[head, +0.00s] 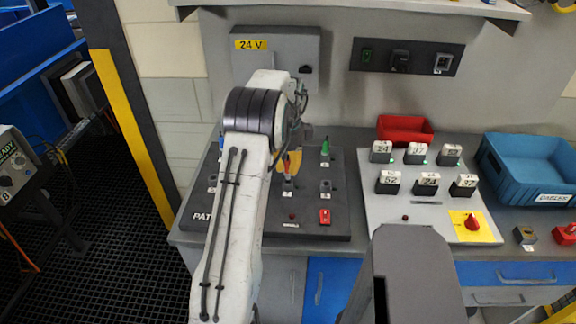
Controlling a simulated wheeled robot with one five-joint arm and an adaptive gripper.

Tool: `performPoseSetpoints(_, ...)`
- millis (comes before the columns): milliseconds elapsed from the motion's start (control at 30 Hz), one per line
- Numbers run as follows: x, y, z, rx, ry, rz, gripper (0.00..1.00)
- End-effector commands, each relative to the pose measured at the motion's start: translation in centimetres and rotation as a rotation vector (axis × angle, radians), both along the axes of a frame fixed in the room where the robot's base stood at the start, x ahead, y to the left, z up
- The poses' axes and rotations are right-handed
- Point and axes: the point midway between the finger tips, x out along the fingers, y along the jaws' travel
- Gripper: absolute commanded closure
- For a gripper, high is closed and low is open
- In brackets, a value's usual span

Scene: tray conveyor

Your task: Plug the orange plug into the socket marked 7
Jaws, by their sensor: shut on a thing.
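The orange plug (292,162) shows as a small orange-yellow piece beside my arm, above the dark patch panel (335,232). My gripper (290,172) is mostly hidden behind my own arm and wrist; what shows of it is at the orange plug, and it is shut on it. A socket with a reddish mark (288,186) is just below the plug; I cannot tell whether they touch. Another grey socket (326,187) is to its right, and one (213,181) is left of my arm. The socket numbers are too small to read, so I cannot pick out 7.
A green plug (325,147) and a blue plug (221,141) stand at the panel's back. A red switch (325,216) is at its front. Right are a pale panel with numbered blocks (428,183), a red knob (473,221), a red bin (405,124) and a blue crate (540,192).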

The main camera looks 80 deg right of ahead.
Motion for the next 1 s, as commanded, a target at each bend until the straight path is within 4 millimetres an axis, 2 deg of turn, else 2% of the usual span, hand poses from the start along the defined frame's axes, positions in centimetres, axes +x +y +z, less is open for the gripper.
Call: performPoseSetpoints(1000, 0.0, 0.0, -2.2, 0.001, 0.000, 0.000, 1.00)
